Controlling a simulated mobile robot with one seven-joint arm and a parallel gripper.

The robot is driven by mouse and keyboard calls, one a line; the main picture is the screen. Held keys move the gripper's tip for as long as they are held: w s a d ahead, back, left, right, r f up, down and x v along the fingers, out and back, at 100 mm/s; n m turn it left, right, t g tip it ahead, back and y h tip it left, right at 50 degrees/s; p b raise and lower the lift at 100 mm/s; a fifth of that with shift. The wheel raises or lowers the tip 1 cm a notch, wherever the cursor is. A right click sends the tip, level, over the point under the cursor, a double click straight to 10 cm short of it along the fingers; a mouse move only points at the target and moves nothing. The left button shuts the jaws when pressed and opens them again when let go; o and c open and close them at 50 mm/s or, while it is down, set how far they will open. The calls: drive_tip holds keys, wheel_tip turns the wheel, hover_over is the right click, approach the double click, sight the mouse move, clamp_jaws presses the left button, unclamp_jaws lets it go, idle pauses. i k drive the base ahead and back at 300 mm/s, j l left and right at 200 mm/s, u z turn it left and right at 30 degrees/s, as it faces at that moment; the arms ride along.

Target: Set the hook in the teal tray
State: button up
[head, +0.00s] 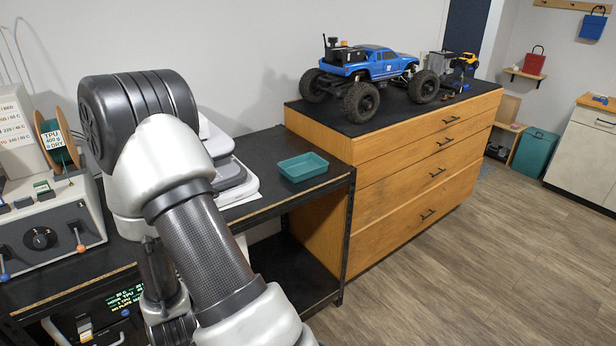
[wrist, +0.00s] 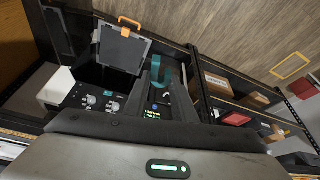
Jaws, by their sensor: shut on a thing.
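The teal tray (head: 306,176) sits on the black top of the workbench in the head view, near its right end, and looks empty. In the wrist view my gripper (wrist: 160,82) is shut on a small teal piece, which I take to be the hook (wrist: 163,66). The tray is not seen in the wrist view. In the head view my arm covers the middle of the bench, and the fingertips and hook cannot be made out there.
A grey-and-white device (head: 229,172) stands just left of the tray. A wooden drawer cabinet (head: 400,150) with a blue truck (head: 372,66) on top stands right of the bench. A control box (head: 48,222) and a filament spool (head: 56,138) are at the left. Open floor lies at the right.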

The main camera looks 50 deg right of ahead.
sight(303, 171)
drive_tip(key=k+l, duration=0.25)
drive_tip(key=l, duration=0.15)
drive_tip(key=k+l, duration=0.2)
drive_tip(key=l, duration=0.7)
drive_tip(key=k+l+u, duration=0.15)
drive_tip(key=l, duration=0.85)
drive_tip(key=i+l, duration=0.15)
drive_tip(key=l, duration=0.3)
drive_tip(key=u, duration=0.05)
